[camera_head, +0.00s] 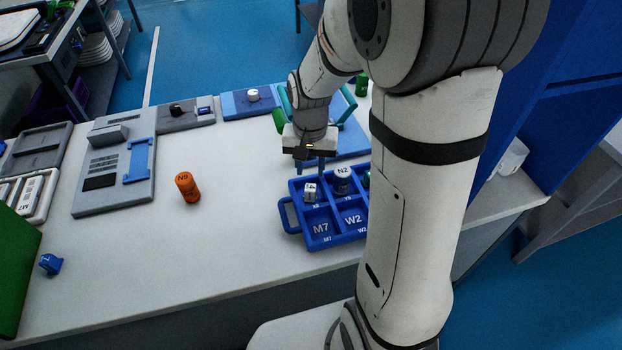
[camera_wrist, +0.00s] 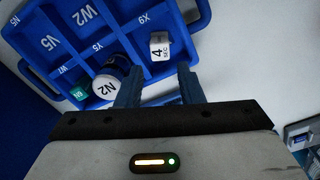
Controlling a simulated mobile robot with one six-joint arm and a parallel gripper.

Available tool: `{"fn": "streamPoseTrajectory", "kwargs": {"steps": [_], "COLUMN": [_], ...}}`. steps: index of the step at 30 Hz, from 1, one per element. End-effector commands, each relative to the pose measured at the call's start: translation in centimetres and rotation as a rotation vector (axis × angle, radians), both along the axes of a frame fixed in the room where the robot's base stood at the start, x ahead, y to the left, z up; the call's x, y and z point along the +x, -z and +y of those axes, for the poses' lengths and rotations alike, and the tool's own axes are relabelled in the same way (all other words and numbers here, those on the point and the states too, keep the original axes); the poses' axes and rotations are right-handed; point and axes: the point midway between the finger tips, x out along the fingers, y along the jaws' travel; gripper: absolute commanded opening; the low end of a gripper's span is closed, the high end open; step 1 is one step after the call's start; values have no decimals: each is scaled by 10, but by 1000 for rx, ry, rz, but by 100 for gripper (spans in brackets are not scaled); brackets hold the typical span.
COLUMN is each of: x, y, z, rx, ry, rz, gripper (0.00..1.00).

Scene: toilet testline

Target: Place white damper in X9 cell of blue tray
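The white damper, a small white block with a "4 SEC" mark (camera_head: 311,192), sits in a cell of the blue tray (camera_head: 291,215). The wrist view shows this white block (camera_wrist: 160,46) in the cell beside the X9 label, at the tray's edge. My gripper (camera_head: 309,168) is above that cell. In the wrist view my gripper (camera_wrist: 159,80) has its two fingers apart with nothing between the tips; the block shows past them. The block looks released and apart from the fingers.
A white N2 cylinder (camera_head: 343,180) and a green piece (camera_wrist: 79,94) occupy other tray cells. The M7 and W2 cells are empty. An orange N9 cylinder (camera_head: 187,187) and a small blue part (camera_head: 50,264) stand on the table.

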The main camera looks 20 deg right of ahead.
Motion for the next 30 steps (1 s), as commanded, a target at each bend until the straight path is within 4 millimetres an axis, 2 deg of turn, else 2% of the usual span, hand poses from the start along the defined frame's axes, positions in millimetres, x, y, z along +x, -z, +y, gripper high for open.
{"fn": "streamPoseTrajectory", "kwargs": {"steps": [3,8,11,14,21,25,30], "x": [0,-1,-8,-27,-93,-121,-139], "y": [-21,-35,-46,-63,-99,-107,-109], "z": [0,0,-1,-1,-1,-2,-3], "rx": [0,0,0,-3,-22,-36,-47], "ry": [0,-1,-21,-72,-256,-334,-385], "rz": [-3,-2,-16,-49,-154,-196,-221], "gripper": [34,34,34,34,34,34,34]}}
